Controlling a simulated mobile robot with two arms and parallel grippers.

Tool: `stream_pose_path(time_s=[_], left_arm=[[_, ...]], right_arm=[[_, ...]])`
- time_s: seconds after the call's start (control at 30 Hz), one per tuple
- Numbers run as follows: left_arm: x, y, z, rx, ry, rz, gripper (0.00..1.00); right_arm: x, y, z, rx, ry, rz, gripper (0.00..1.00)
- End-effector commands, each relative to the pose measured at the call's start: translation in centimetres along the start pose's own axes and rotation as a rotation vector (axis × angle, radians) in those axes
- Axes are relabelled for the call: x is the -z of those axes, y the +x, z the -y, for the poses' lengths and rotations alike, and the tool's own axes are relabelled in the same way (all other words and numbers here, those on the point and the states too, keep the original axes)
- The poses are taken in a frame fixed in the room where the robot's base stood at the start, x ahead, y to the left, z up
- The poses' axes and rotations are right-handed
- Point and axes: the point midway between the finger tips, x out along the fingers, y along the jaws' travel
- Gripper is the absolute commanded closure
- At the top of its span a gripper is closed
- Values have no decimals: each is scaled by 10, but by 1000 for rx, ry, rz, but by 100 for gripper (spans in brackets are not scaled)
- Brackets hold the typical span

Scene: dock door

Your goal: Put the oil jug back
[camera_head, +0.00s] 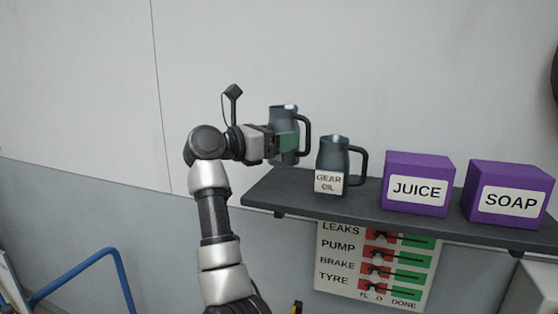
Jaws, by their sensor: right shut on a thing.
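My right gripper (284,145) is shut on a dark grey jug (284,116) with a black handle on its right. The jug is upright at the left end of the dark shelf (270,187). Any label on the held jug is hidden. My left gripper is not in view.
A purple JUICE box (418,184) and a purple SOAP box (508,194) stand further right on the shelf. A checklist board (340,271) with red and green sliders hangs below. A blue rail (85,266) is at the lower left.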

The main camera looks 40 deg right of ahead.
Motion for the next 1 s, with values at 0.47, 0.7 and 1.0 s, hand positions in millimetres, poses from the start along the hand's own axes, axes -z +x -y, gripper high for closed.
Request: stream_pose_path(time_s=[0.47,0.7,1.0], left_arm=[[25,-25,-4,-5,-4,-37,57],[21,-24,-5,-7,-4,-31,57],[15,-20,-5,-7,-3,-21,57]], right_arm=[[50,0,0,1,-1,2,57],[54,0,0,0,2,1,57],[57,0,0,1,1,0,12]])
